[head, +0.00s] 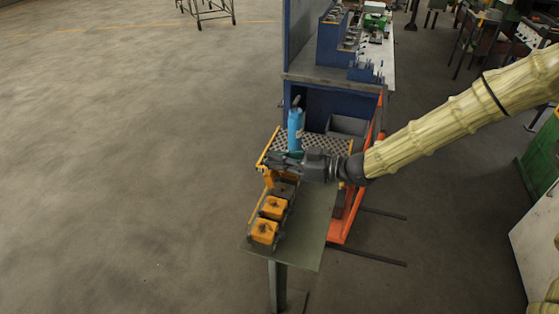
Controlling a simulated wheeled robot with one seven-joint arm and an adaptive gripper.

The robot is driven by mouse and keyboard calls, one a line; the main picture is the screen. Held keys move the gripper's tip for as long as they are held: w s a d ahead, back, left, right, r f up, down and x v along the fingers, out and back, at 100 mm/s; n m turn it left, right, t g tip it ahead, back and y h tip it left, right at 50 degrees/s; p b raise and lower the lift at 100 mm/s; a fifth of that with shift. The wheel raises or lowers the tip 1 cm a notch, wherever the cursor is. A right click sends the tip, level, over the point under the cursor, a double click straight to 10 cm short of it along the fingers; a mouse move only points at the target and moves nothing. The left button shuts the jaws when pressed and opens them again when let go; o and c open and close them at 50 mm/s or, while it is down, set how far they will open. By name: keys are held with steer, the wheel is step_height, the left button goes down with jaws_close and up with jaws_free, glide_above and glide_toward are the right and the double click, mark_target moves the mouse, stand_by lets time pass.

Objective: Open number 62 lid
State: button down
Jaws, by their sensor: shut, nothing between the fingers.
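A row of small dark boxes with orange-yellow lids stands on a narrow green-grey table (310,225). The nearest lid (264,231) and the middle lid (273,207) lie flat on their boxes. At the farthest box (286,189), an orange-yellow piece (268,178) stands up at the left, just below my gripper; it looks like a raised lid, but my gripper partly hides it. No number is readable on any lid. My gripper (272,160) is shut and empty, pointing left above the far end of the row. I cannot tell whether it touches the orange-yellow piece.
A blue cylindrical object (295,130) stands just behind my gripper, by a perforated tray (325,144) with an orange-yellow edge. A blue workbench (335,98) with an orange frame (343,228) rises behind. Open floor (130,170) lies to the left. Green machinery stands at the right.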

mark_target(267, 162)
steer(key=shift+a, duration=0.15)
steer(key=shift+w+a+r+h, duration=0.1)
steer(key=shift+h, duration=0.2)
steer(key=shift+b+x, duration=0.6)
steer(key=shift+x, duration=0.35)
steer(key=shift+w+a+r, duration=0.1)
steer(key=shift+a+r, duration=0.1)
steer(key=shift+a, duration=0.25)
steer(key=shift+w+a+f+g+h+p, duration=0.2)
steer(key=shift+a+g+h+p, duration=0.15)
steer(key=shift+h, duration=0.35)
